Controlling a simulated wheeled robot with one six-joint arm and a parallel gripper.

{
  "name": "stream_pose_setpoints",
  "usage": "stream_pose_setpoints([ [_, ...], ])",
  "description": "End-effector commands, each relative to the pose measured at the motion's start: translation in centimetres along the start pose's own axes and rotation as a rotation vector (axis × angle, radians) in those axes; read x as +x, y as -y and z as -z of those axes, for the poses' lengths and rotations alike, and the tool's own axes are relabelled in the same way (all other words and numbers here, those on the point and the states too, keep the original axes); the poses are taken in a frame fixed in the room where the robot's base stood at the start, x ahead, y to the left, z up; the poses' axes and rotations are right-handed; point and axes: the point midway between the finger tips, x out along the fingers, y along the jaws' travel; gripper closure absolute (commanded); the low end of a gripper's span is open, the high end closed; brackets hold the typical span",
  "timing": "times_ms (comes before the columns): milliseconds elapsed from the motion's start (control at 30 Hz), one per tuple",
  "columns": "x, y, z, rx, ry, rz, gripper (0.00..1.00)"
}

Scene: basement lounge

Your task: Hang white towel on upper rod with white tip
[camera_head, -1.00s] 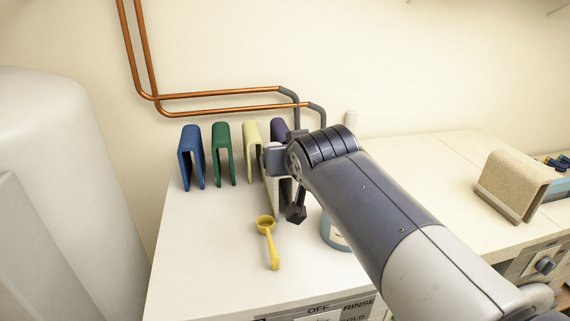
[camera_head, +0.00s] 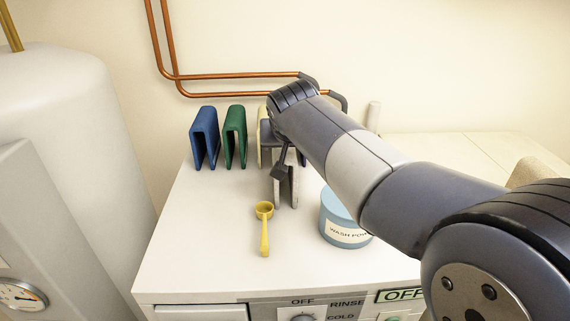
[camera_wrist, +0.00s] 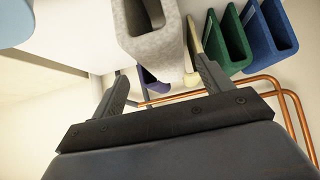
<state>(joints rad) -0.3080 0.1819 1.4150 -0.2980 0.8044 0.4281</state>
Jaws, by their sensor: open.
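A whitish-grey folded towel (camera_head: 290,188) stands upright like an inverted U on the white washer top, partly hidden by my gripper. In the wrist view the towel (camera_wrist: 150,48) has a speckled surface and lies ahead of my fingers. My gripper (camera_wrist: 160,68) is open, with one finger to each side of the towel's line; whether they touch it I cannot tell. In the head view my gripper (camera_head: 281,160) is at the towel's upper part.
Blue (camera_head: 205,138), green (camera_head: 235,137) and cream (camera_head: 262,150) folded towels stand to the left; a purple one (camera_wrist: 154,80) shows in the wrist view. A yellow scoop (camera_head: 264,228) and a blue wash powder tub (camera_head: 340,220) stand in front. Copper pipes (camera_head: 235,75) run along the wall behind.

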Motion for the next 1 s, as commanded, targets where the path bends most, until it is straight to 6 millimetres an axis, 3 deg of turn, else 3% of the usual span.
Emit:
stream_pose_setpoints([
  [333,4.3,0.6,-0.1,0.0,0.004,-0.001,0.25],
  [667,5.0,0.6,-0.1,0.0,0.001,0.0,0.25],
  [1000,4.9,0.6,-0.1,0.0,0.001,0.0,0.53],
])
